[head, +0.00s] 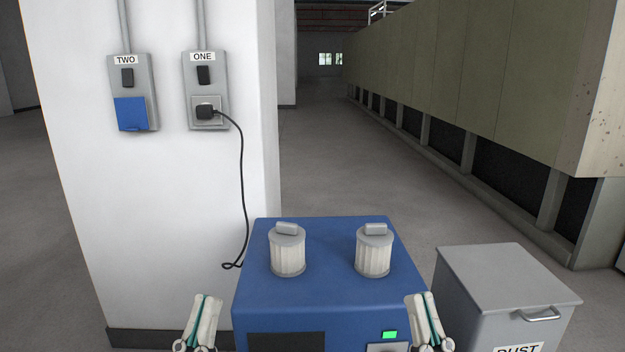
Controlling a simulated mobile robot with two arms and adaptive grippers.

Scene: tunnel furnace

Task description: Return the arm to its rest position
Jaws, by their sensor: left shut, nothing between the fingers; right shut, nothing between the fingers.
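My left gripper (208,297) is at the bottom of the head view, left of the blue machine (330,295). Its fingers point up, are shut and hold nothing. My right gripper (422,295) is at the bottom, by the blue machine's right edge. It is also shut and empty. Both arms are mostly hidden below the frame.
Two ribbed filter canisters (288,252) stand on the blue machine. A grey dust bin (507,285) with a lid handle stands to its right. A white pillar (165,215) carries socket box ONE (222,80), with a black plug (205,112) and hanging cable, and box TWO (145,70) with a blue cover.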

